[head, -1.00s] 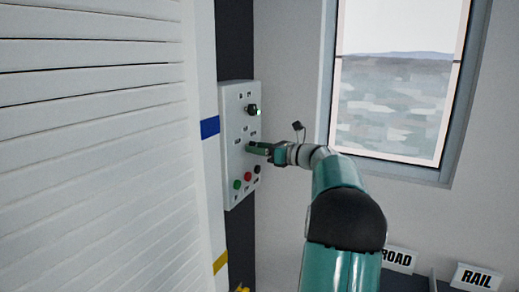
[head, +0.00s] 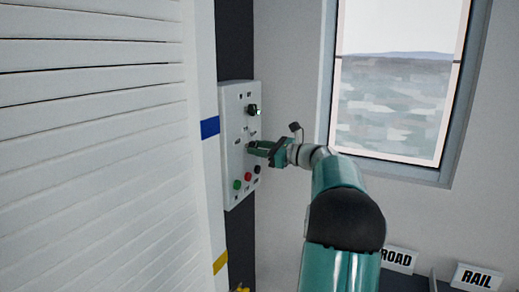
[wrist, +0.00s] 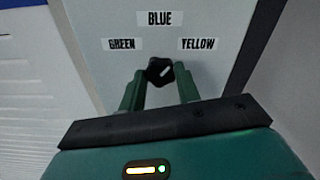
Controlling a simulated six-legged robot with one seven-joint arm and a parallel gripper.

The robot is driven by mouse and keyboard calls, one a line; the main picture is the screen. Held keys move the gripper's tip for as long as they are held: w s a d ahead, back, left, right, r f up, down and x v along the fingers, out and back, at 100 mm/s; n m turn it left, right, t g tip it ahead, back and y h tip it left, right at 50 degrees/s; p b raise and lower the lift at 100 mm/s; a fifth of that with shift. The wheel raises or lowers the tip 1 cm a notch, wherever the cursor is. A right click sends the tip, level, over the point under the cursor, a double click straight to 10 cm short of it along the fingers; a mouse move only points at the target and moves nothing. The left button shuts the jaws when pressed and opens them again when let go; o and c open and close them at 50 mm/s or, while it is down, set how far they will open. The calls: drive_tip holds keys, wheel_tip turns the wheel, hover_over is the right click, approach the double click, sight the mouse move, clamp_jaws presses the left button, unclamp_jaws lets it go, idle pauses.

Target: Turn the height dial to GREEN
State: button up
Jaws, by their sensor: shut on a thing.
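The height dial is a small black knob (wrist: 159,70) in the wrist view, below the labels GREEN (wrist: 122,44), BLUE (wrist: 160,19) and YELLOW (wrist: 198,44). Its white mark slants up and to the right, towards the YELLOW side. My gripper (wrist: 159,80) is shut on the knob, one green finger on each side of it. In the head view my gripper (head: 250,149) reaches the middle of the grey control panel (head: 232,162) from the right, and its fingers hide the knob.
Another black dial (head: 253,110) sits higher on the panel. Green (head: 237,184), red (head: 248,176) and black (head: 257,169) buttons lie below my gripper. A white slatted surface (head: 95,150) stands left, and a window (head: 400,90) right. ROAD (head: 398,257) and RAIL (head: 476,277) signs are lower right.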

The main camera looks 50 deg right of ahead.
drive_tip(key=n, duration=2)
idle(0.6)
drive_tip(key=o, duration=1)
drive_tip(key=shift+w, duration=0.1)
drive_tip(key=shift+c, duration=0.2)
